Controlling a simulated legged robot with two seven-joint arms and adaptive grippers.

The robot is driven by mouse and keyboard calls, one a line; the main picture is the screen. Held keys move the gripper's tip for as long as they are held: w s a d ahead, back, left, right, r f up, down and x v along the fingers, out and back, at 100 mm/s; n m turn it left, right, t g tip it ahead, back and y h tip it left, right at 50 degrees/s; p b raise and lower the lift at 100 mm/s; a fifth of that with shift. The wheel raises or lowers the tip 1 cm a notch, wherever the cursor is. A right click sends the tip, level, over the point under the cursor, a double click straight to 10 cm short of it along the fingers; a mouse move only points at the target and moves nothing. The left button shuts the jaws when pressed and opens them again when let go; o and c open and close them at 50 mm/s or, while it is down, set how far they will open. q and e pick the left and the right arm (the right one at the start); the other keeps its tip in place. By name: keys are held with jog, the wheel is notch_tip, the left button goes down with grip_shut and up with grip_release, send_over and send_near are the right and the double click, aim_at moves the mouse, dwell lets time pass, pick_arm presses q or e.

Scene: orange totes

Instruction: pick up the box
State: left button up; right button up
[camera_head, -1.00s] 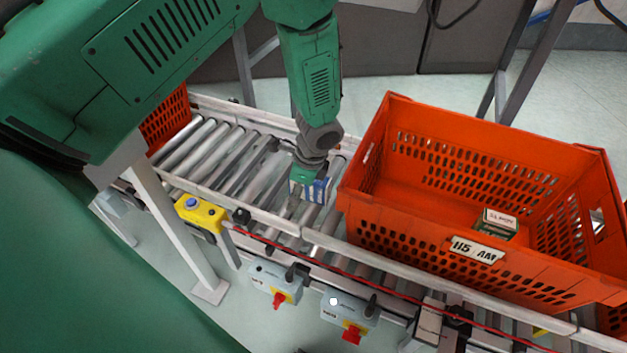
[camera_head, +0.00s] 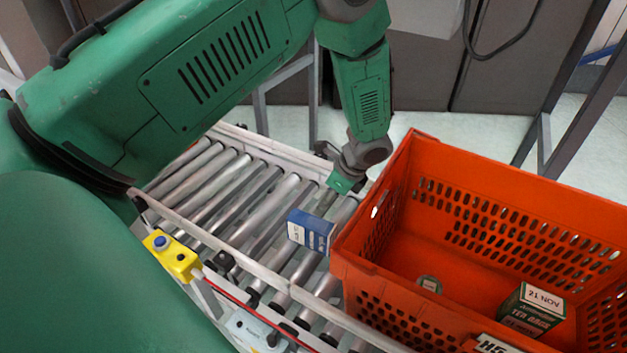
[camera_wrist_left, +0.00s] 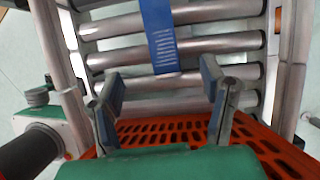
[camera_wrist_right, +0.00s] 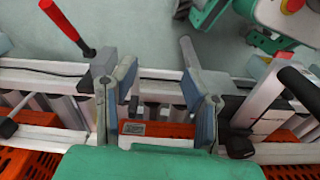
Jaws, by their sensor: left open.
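A blue and white box (camera_head: 311,230) sits on the roller conveyor, close beside the left wall of the large orange tote. It also shows as a blue strip in the left wrist view (camera_wrist_left: 160,38), ahead of the fingers and roughly centred between them. My left gripper (camera_head: 332,196) is just behind the box in the head view, its fingers partly hidden there. In the left wrist view the left gripper (camera_wrist_left: 162,88) has its fingers apart with nothing between the tips. My right gripper (camera_wrist_right: 148,62) is out of the head view; in its wrist view its fingers are apart and empty.
The orange tote (camera_head: 400,165) holds a green tea box (camera_head: 532,308) and a small item (camera_head: 430,284). Bare rollers (camera_head: 235,195) lie left of the blue box. Conveyor rails and a yellow button box (camera_head: 172,256) edge the near side. A red-handled lever (camera_wrist_right: 68,25) shows in the right wrist view.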

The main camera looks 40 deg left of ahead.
aim_at(314, 223)
pick_arm(q)
jog(key=x, duration=0.2)
jog(key=b+x, duration=0.1)
jog(key=x, duration=0.2)
jog(key=b+x, duration=0.1)
jog(key=x, duration=0.2)
jog(key=shift+d+f, duration=0.25)
jog(key=shift+d, duration=0.15)
jog(key=shift+a+f, duration=0.45)
jog(key=shift+a+f+b, duration=0.15)
jog(key=shift+f+b, duration=0.15)
jog(key=shift+b, duration=0.15)
jog(key=b+x, duration=0.1)
jog(key=x, duration=0.2)
jog(key=shift+f+b, duration=0.3)
jog(key=shift+f, duration=0.1)
jog(key=shift+a+f, duration=0.1)
jog(key=shift+a, duration=0.15)
jog(key=shift+d+f, duration=0.15)
jog(key=shift+d, duration=0.05)
